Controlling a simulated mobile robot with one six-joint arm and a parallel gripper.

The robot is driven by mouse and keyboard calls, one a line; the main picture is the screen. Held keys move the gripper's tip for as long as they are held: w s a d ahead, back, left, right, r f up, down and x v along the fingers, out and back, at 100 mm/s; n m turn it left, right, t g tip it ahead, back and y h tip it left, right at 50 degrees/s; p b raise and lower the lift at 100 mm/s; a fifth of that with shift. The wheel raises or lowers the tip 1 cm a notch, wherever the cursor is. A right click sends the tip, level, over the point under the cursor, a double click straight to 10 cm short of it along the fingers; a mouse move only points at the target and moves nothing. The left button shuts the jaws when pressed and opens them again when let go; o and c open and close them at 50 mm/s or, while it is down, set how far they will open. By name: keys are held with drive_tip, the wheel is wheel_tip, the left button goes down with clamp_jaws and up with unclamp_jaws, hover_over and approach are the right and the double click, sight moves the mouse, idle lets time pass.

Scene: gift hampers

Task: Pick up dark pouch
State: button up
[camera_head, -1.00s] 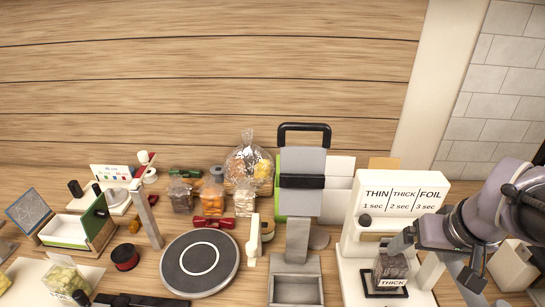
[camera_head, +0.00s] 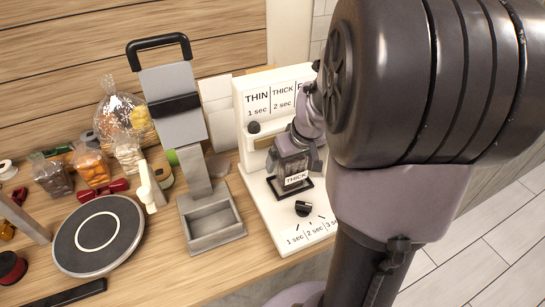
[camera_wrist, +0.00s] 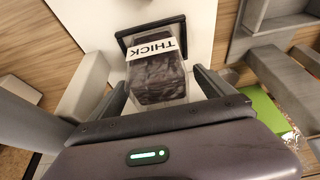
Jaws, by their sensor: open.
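A clear pouch with dark contents and a white THICK label (camera_head: 294,168) stands in a black-framed spot on the white sealing station. In the wrist view the dark pouch (camera_wrist: 158,85) lies between the two fingers. My gripper (camera_head: 296,150) is open, with its fingers on either side of the pouch; I cannot tell whether they touch it. The wrist view shows the open gripper (camera_wrist: 160,90) too. My arm hides part of the station's right side.
The white station (camera_head: 262,185) has a THIN/THICK/FOIL panel and a black knob (camera_head: 303,208). A grey stand (camera_head: 212,218) is close on its left. A round scale (camera_head: 98,235) and several filled bags, including another dark one (camera_head: 52,176), are further left.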

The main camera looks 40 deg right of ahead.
drive_tip(key=shift+w+d+f, duration=0.1)
drive_tip(key=shift+w+f, duration=0.15)
drive_tip(key=shift+f, duration=0.4)
drive_tip(key=shift+r, duration=0.15)
drive_tip(key=shift+c, duration=0.2)
drive_tip(key=c, duration=1.6)
